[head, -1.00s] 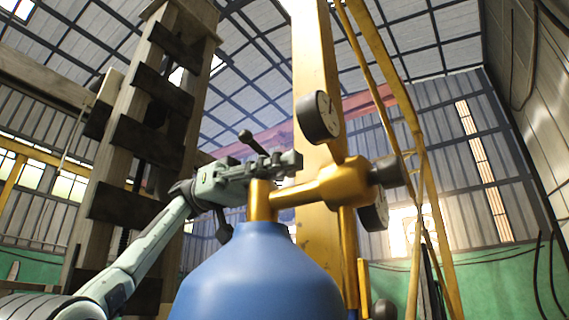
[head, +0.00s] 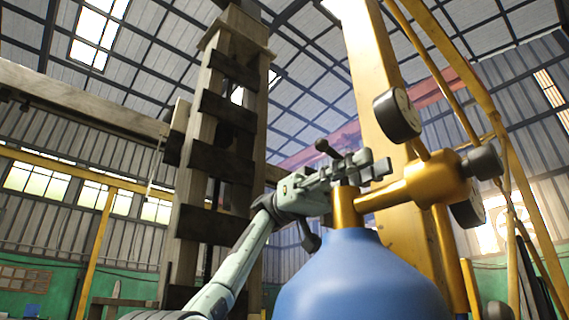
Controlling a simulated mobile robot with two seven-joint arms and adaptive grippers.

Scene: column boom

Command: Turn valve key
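A blue gas cylinder (head: 362,280) stands at the lower middle of the head view with a brass valve neck (head: 345,207) on top. My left gripper (head: 376,168), pale green, is at the top of this neck, its fingers pointing right. A dark bar with a round knob (head: 322,146) sticks up beside the gripper and looks like part of the valve key. The rest of the key is hidden behind or within the gripper. I cannot tell whether the fingers are closed on it. My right gripper is out of view.
A brass regulator (head: 437,180) reaches right from the neck, with a round gauge (head: 397,115) above it. A yellow column (head: 366,60) stands behind. A timber post with dark plates (head: 220,165) stands left of the cylinder.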

